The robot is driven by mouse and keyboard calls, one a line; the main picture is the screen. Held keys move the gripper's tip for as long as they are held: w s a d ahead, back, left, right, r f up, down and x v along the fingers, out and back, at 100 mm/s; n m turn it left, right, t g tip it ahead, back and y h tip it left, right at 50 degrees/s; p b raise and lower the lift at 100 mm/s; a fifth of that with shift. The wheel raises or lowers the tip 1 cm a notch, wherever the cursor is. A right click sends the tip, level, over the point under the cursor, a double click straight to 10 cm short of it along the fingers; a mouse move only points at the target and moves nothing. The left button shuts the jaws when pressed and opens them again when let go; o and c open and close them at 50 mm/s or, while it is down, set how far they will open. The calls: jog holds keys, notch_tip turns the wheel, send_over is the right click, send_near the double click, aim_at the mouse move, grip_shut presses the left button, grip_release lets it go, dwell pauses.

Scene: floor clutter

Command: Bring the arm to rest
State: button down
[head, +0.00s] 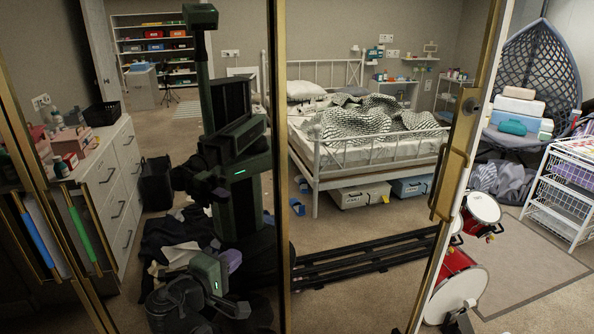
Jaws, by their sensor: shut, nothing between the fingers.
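My own dark green column and arm stand left of centre in the head view, seen in or through a tall gold-framed panel (283,200). The arm is folded close to the column, with dark joints beside it and low in front of it. I cannot pick out the fingers of my gripper against these dark parts. No object is visibly held.
Dark clothes (165,235) lie around my base. A black rail (360,258) runs right along the floor. A white dresser (112,180) stands left, a white bed (350,150) behind, red drums (460,275) and a wire drawer cart (560,195) right.

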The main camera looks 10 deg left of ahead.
jog(key=s+d+f+m+g+y+p, duration=0.1)
jog(key=d+f+m+g+p, duration=0.15)
jog(key=d+f+g, duration=0.4)
jog(key=s+d+f+m+g+y+p, duration=0.1)
jog(key=d+f+m+g+p, duration=0.2)
jog(key=d, duration=0.6)
jog(key=s+d+r+m+g+y+p, duration=0.1)
jog(key=d+r+m+g+y+p, duration=0.1)
jog(key=d, duration=0.9)
jog(key=s+d+r+m+g+y+p, duration=0.1)
jog(key=d+r+m+g+y+p, duration=0.1)
jog(key=d, duration=0.9)
jog(key=m+g+p, duration=0.1)
jog(key=m+g, duration=0.1)
jog(key=m, duration=0.1)
jog(key=shift+d+r+m+y, duration=0.2)
jog(key=shift+d+m+y, duration=0.1)
jog(key=shift+d+m, duration=0.05)
